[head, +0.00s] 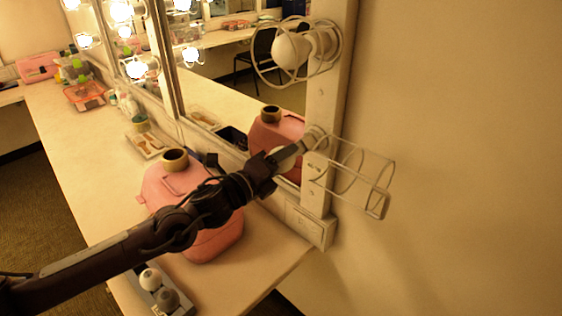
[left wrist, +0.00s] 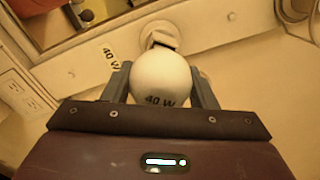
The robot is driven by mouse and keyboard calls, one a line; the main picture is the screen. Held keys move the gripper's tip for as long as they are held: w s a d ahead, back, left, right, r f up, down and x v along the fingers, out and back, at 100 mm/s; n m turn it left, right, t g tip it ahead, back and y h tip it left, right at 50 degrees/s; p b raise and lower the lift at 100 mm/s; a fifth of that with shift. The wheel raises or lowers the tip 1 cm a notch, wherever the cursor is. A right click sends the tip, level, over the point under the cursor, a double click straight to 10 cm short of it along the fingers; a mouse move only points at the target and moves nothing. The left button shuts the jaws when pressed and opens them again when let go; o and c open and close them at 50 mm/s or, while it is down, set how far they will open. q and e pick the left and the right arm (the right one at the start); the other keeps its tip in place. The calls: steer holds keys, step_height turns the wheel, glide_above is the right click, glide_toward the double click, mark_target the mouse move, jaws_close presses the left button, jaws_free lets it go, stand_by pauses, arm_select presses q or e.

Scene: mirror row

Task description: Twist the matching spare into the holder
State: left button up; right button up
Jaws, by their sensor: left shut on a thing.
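My left gripper (head: 287,157) reaches across to the lower holder (head: 316,140) on the mirror's side post. It is shut on a white round bulb marked "40 W" (left wrist: 160,80), which shows between both fingers in the left wrist view. Two spare bulbs, one white (head: 150,279) and one greyer (head: 167,299), lie in a tray at the table's front. My right gripper is not in view.
A wire cage (head: 378,180) sticks out right of the lower holder. Another cage surrounds the upper bulb (head: 290,50). A pink case (head: 205,240) with a tape roll (head: 175,159) on top stands under my left arm. The wall at right is bare.

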arm_select(q)
steer(key=shift+b+x, duration=0.65)
steer(key=shift+x, duration=0.65)
stand_by(0.9)
steer(key=shift+m+b, duration=2.3)
steer(key=shift+b, duration=0.65)
